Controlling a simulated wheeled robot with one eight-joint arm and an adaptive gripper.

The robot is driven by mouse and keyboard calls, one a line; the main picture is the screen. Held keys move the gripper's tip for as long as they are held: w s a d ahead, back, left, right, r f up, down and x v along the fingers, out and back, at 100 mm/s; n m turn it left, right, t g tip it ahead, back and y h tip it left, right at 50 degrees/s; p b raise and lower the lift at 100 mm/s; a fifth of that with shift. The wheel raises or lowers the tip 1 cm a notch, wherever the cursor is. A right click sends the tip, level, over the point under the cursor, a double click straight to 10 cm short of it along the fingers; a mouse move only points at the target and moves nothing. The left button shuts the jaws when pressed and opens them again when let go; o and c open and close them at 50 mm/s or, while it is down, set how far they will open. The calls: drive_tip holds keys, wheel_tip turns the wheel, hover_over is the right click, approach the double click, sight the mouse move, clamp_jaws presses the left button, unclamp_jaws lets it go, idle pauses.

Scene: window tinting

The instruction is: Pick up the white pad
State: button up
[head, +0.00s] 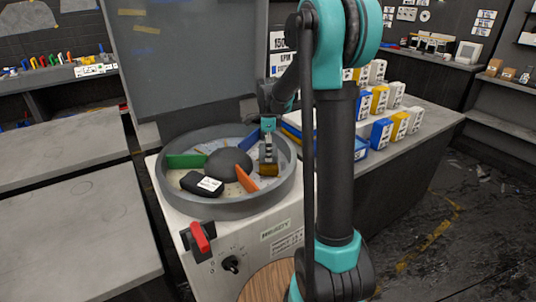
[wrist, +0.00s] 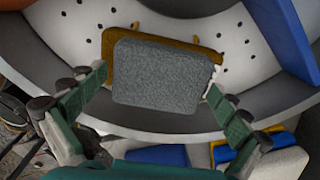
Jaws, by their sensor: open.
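A grey, rough-faced pad (wrist: 165,78) with a brown-yellow backing (wrist: 122,45) shows between the fingers of my gripper (wrist: 158,82) in the wrist view. A small white patch shows at its right edge. It looks grey rather than clearly white. My gripper is open, with one finger on each side of the pad; I cannot tell whether either touches it. In the head view, my gripper (head: 268,148) points down into the right side of a round grey basin (head: 230,210), and the brown-yellow part (head: 268,170) shows just below it.
The basin also holds a green piece (head: 186,160), an orange piece (head: 247,179), a black block with a white label (head: 201,184) and a blue piece (wrist: 283,38), around a dark central dome (head: 228,165). Boxes (head: 380,130) stand on the counter at right.

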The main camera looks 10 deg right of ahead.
drive_tip(key=c, duration=1.1)
drive_tip(key=shift+o, duration=0.2)
drive_tip(key=shift+r, duration=0.1)
